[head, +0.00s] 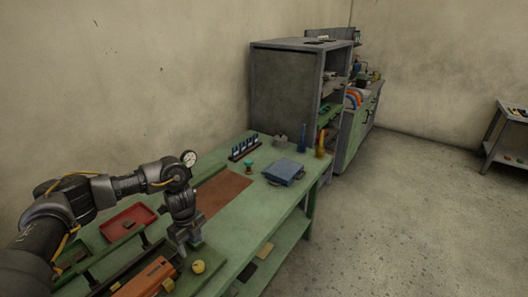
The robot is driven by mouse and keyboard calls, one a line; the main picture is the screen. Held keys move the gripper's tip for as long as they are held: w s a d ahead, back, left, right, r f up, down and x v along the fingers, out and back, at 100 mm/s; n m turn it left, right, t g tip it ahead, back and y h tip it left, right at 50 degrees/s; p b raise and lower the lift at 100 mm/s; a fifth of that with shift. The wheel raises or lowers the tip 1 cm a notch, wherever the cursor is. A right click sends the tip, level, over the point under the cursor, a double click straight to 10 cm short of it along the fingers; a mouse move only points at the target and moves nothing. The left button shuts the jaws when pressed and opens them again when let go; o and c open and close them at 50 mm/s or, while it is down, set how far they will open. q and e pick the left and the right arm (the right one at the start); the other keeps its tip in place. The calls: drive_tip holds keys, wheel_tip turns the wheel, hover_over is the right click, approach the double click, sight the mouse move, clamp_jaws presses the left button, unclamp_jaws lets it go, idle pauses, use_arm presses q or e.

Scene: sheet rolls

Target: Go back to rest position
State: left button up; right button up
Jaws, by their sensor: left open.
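My left arm comes in from the left over the green workbench (240,265). My left gripper (190,245) points down over the front part of the bench, next to a small yellow round object (198,267). The gripper is open, and nothing shows held in it. Its fingertips are small and dark in this view. My right gripper is not in view.
A red tray (127,222) and an orange box (147,279) lie near my left arm. A brown mat (224,192), a blue case (284,172) and a rack of small bottles (243,148) are farther back. A grey cabinet (285,95) stands behind.

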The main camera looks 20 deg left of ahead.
use_arm(q)
drive_tip(key=d+f+m+t+h, duration=0.15)
drive_tip(key=d+f, duration=0.35)
drive_tip(key=d, duration=0.6)
drive_tip(key=s+d+r+n+t+h, duration=0.1)
drive_tip(key=s+d+n+t+h, duration=0.15)
drive_tip(key=d, duration=0.75)
drive_tip(key=s+d+n+t+h, duration=0.2)
drive_tip(key=s+d+n+t, duration=0.15)
drive_tip(key=d, duration=0.75)
drive_tip(key=s+a+f+n+g+y, duration=0.1)
drive_tip(key=s+a+n+g+y, duration=0.15)
drive_tip(key=s+a+n, duration=0.6)
drive_tip(key=s+a+f+n+g+y, duration=0.25)
drive_tip(key=s+a+n, duration=0.35)
drive_tip(key=s+a, duration=0.5)
wheel_tip(320, 180, down, 28)
drive_tip(key=s+d+b, duration=0.3)
drive_tip(key=b, duration=0.2)
drive_tip(key=s+a+f+b, duration=0.1)
drive_tip(key=s+f+b, duration=0.1)
drive_tip(key=s+f, duration=0.6)
drive_tip(key=s+a+f+g+y+b, duration=0.1)
drive_tip(key=s+a+f, duration=0.1)
drive_tip(key=s+f, duration=0.6)
wheel_tip(320, 180, down, 5)
drive_tip(key=shift+r+b, duration=0.1)
drive_tip(key=shift+b, duration=0.3)
